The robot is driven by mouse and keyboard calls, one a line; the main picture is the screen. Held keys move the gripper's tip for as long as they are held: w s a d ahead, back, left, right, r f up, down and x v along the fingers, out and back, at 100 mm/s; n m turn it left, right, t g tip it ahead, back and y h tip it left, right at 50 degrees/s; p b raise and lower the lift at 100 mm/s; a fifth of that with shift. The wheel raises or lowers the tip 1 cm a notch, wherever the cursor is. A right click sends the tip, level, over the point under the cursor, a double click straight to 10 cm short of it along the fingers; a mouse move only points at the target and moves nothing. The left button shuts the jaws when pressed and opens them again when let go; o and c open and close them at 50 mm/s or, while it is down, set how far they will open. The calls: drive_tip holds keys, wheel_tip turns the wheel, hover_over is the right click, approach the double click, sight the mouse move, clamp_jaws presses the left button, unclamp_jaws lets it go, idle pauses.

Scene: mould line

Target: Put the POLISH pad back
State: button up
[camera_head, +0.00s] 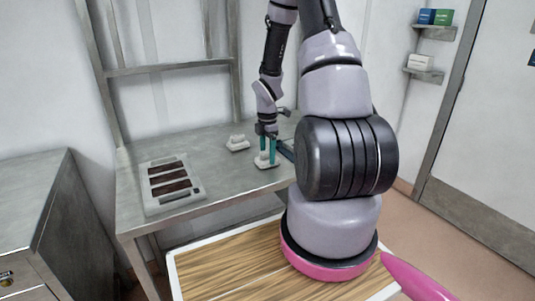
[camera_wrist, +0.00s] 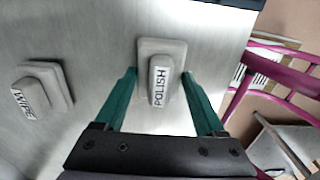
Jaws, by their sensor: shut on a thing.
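The POLISH pad (camera_wrist: 148,48) is a pale grey block with a raised grip and a white label reading POLISH. My gripper (camera_wrist: 160,80) has its teal fingers on both sides of the raised grip and is shut on it. In the head view the same pad (camera_head: 265,163) is under the teal fingers of my gripper (camera_head: 267,150), at or just above the metal bench (camera_head: 215,170); I cannot tell whether it touches. The underside of the pad is hidden.
A similar pad labelled WIPE (camera_wrist: 62,88) stands on the bench to the left of the POLISH pad; it also shows in the head view (camera_head: 237,143). A grey mould with three dark slots (camera_head: 150,200) lies at the bench's left. Bare bench lies between them.

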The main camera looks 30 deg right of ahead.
drive_tip(key=shift+f, duration=0.1)
drive_tip(key=o, duration=1.2)
drive_tip(key=shift+c, duration=0.2)
wheel_tip(320, 180, up, 12)
wheel_tip(320, 180, up, 8)
drive_tip(key=m+t, duration=0.1)
drive_tip(key=m, duration=0.3)
hover_over(267, 151)
drive_tip(key=s+a, duration=0.2)
drive_tip(key=s+a+r+m+t+y, duration=0.1)
drive_tip(key=s+a+r+m+t, duration=0.2)
drive_tip(key=s+a+r+m, duration=0.2)
drive_tip(key=s+a+r+m+t+y, duration=0.1)
drive_tip(key=s+a+r+m+t, duration=0.2)
drive_tip(key=s+r+m, duration=0.9)
drive_tip(key=a+r+m, duration=0.1)
drive_tip(key=a, duration=0.2)
drive_tip(key=shift+s+m, duration=0.3)
